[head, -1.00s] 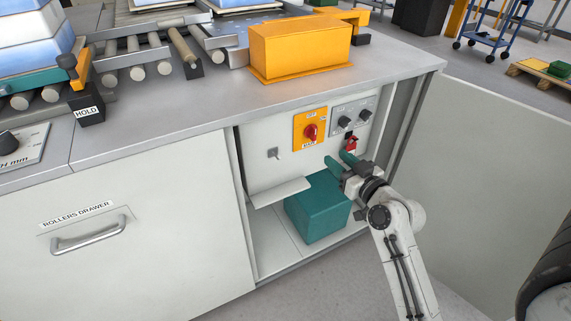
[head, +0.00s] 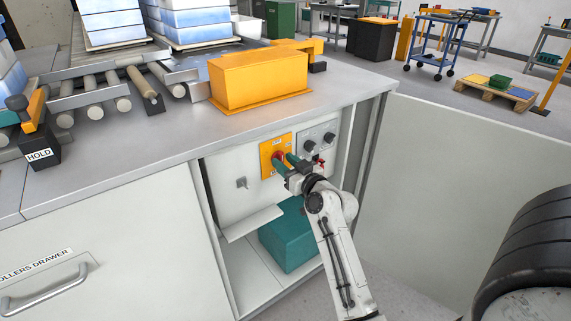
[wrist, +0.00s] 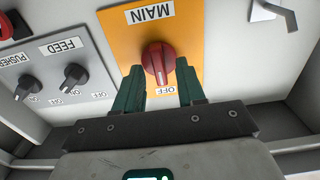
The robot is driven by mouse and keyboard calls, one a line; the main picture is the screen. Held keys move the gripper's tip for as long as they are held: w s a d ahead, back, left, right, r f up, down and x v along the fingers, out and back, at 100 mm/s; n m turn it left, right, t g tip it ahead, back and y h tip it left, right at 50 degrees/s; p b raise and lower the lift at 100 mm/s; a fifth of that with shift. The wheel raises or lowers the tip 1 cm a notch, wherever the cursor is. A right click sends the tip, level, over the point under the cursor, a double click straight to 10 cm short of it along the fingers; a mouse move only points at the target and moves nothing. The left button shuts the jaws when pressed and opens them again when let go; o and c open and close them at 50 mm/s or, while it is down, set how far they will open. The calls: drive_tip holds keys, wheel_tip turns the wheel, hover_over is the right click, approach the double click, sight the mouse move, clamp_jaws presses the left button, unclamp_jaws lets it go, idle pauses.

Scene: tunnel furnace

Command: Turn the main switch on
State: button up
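The main switch is a red rotary knob (wrist: 158,62) on a yellow-orange plate (wrist: 187,28). In the wrist view the plate reads upside down, with MAIN above the knob and OFF below it. The plate also shows in the head view (head: 266,152), with the knob partly hidden by a finger. My gripper (wrist: 160,85) has its two green fingers apart, one on each side of the knob. A gap shows between the fingers and the knob. In the head view my gripper (head: 283,159) is right in front of the plate.
A grey panel with dark FEED (wrist: 74,76) and PUSHER (wrist: 25,87) knobs sits beside the plate. A small metal hook (head: 241,183) is on the other side. A teal box (head: 286,240) stands below in the open bay. A yellow housing (head: 258,80) sits on the worktop above.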

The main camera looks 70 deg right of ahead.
drive_tip(key=shift+w+d, duration=0.1)
drive_tip(key=shift+c, duration=0.2)
clamp_jaws()
drive_tip(key=shift+m, duration=0.3)
drive_tip(key=m+p, duration=0.2)
drive_tip(key=m, duration=0.3)
drive_tip(key=shift+d+p, duration=0.1)
drive_tip(key=shift+p, duration=0.2)
drive_tip(key=m+p, duration=0.2)
drive_tip(key=m, duration=0.4)
drive_tip(key=shift+d+f, duration=0.1)
drive_tip(key=shift+m, duration=0.3)
idle(0.4)
drive_tip(key=shift+o, duration=0.2)
unclamp_jaws()
